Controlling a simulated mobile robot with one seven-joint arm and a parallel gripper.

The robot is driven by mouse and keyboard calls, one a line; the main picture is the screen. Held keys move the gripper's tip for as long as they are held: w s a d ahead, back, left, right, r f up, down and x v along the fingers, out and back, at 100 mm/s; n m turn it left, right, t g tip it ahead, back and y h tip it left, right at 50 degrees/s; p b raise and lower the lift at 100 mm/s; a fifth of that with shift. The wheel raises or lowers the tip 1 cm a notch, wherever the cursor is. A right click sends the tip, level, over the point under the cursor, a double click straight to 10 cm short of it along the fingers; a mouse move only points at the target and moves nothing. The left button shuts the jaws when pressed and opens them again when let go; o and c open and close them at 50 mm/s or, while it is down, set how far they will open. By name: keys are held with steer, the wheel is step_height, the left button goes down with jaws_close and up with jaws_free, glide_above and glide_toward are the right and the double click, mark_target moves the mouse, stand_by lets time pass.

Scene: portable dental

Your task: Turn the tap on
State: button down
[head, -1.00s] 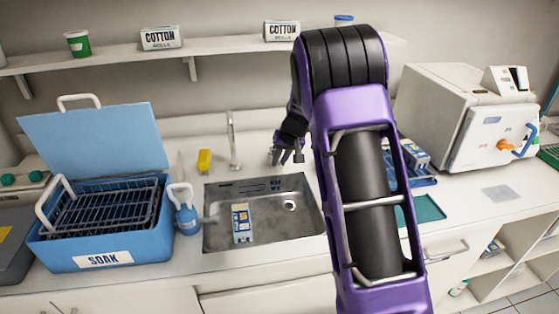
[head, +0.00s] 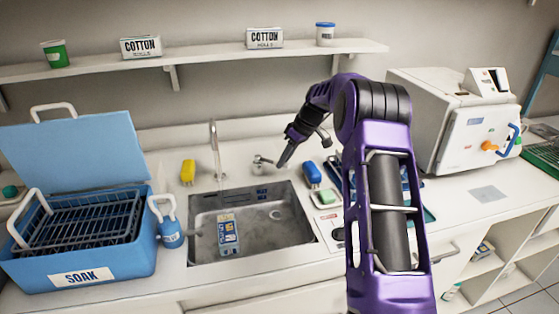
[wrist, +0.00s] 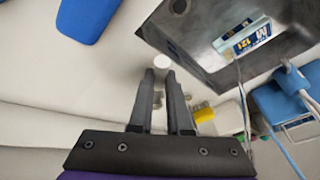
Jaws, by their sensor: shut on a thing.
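The tap's thin curved spout (head: 215,150) stands behind the metal sink (head: 200,252). Its small metal handle (head: 262,161) is to the right of the spout on the counter. My gripper (head: 284,162) points down at the right side of this handle, behind the sink's back edge. In the wrist view my gripper's two fingers (wrist: 161,73) are close together, with a pale round knob (wrist: 162,61) at their tips. The fingers are shut on the tap handle, partly hiding it.
A printed box (head: 229,238) is in the sink. A blue SOAK tub (head: 130,268) and a blue bottle (head: 168,228) stand left. A yellow object (head: 188,172) is behind the sink.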

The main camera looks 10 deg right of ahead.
steer(key=shift+w+d+n+g+p, duration=0.5)
steer(key=shift+w+d+n+p, duration=0.35)
steer(key=shift+n, duration=0.45)
steer(key=c, duration=0.9)
jaws_free()
steer(key=shift+o, duration=0.2)
steer(key=shift+a, duration=0.1)
steer(key=w+v, duration=0.1)
steer(key=v, duration=1.1)
steer(key=shift+s, duration=0.4)
